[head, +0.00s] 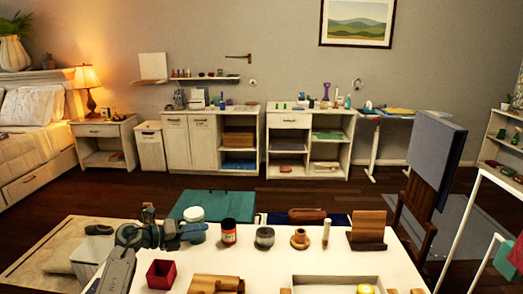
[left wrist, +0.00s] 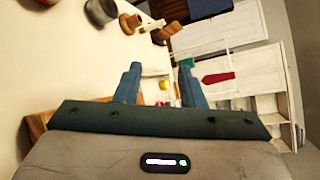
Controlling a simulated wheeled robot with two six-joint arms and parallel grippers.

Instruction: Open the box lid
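A small dark red box (head: 160,274) stands on the white table near its front left, with its top open. A flat teal surface (head: 212,204) shows beyond the table's far edge; I cannot tell whether it is a box lid. My left gripper (head: 196,232) is above the table's left part, near a white jar and behind the red box. In the left wrist view its two blue-grey fingers (left wrist: 158,84) are apart, with nothing held between them. My right gripper is not in either view.
On the white table (head: 270,268) stand an orange-labelled jar (head: 229,232), a grey jar (head: 264,238), a wooden spool (head: 300,239), a wooden stand (head: 368,231) and a shallow tray (head: 335,283). A wooden piece (head: 216,284) lies in front. A dark chair (head: 415,215) is at the right.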

